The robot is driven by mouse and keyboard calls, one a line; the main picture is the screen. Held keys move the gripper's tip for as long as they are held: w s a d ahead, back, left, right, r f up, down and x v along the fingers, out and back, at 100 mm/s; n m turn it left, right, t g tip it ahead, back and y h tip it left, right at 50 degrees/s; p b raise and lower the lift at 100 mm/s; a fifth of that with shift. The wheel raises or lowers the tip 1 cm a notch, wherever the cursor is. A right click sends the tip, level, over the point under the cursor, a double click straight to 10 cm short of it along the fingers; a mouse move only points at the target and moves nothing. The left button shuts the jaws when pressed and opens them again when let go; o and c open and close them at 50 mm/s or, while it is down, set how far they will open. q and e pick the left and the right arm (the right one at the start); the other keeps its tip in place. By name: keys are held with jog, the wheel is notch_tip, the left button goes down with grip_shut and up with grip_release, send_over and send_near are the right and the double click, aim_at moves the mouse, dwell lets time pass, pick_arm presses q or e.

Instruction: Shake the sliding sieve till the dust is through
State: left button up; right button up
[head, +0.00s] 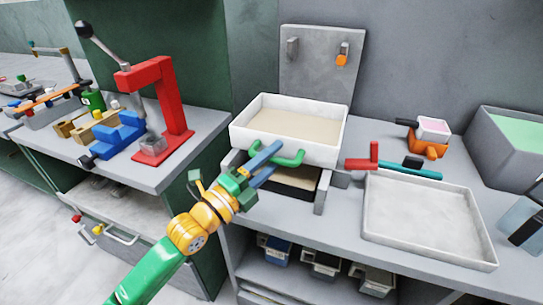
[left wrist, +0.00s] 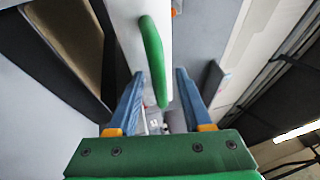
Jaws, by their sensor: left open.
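The sliding sieve is a white box (head: 322,152) with a beige floor, on a grey frame at the middle of the bench. A green handle (head: 295,159) sticks out from its front; the handle also shows in the left wrist view (left wrist: 152,50). My left gripper (head: 272,163) is open at the handle, its blue fingers on either side. In the left wrist view the handle's end lies between the fingers (left wrist: 158,82), with gaps visible. A dark tray with beige contents (head: 298,178) shows under the sieve, partly hidden by the gripper. My right gripper is not in view.
A shallow white tray (head: 425,215) lies at right, with a red and teal tool (head: 400,172) at its back edge. A grey bin (head: 500,155) stands farther right. A red lever press (head: 168,100) stands on the left bench. A grey panel (head: 318,75) rises behind the sieve.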

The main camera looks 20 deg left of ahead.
pick_arm(q)
grip_shut()
dwell(1.4)
